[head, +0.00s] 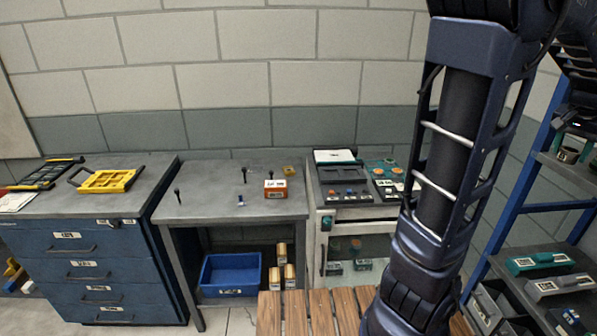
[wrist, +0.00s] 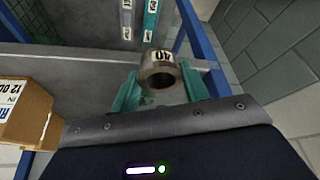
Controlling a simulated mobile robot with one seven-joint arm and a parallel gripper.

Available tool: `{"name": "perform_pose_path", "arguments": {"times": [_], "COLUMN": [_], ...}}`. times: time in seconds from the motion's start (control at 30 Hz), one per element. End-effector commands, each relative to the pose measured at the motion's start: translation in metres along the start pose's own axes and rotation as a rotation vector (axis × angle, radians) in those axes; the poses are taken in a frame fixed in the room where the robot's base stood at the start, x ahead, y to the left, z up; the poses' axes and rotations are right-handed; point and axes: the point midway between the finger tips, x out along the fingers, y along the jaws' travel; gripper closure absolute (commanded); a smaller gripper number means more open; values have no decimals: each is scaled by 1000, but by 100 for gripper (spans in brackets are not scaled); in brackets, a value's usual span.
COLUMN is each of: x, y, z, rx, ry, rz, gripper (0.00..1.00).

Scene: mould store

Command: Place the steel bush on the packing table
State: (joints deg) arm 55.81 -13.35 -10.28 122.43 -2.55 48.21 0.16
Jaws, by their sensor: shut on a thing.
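The steel bush (wrist: 158,68) is a short grey ring with a white label, seen in the wrist view. My gripper (wrist: 162,84) is shut on it, with a teal finger on each side.
A blue drawer cabinet (head: 80,262) stands left of the table and a control desk (head: 345,205) right of it. A blue bin (head: 230,275) is under the table. A slatted wooden surface (head: 310,315) lies in front. A blue rack (head: 508,205) is at right. A cardboard box (wrist: 25,112) is left of my gripper.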

Motion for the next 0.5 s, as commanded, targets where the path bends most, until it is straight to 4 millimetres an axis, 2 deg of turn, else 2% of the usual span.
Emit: {"name": "perform_pose_path", "arguments": {"times": [0.17, 0.37, 0.5], "x": [6, 15, 21], "y": [-38, -111, -169], "z": [-17, -41, -52], "rx": [-71, -194, -288], "ry": [-1, -2, -2], "rz": [-28, -80, -117], "gripper": [83, 83, 83]}}
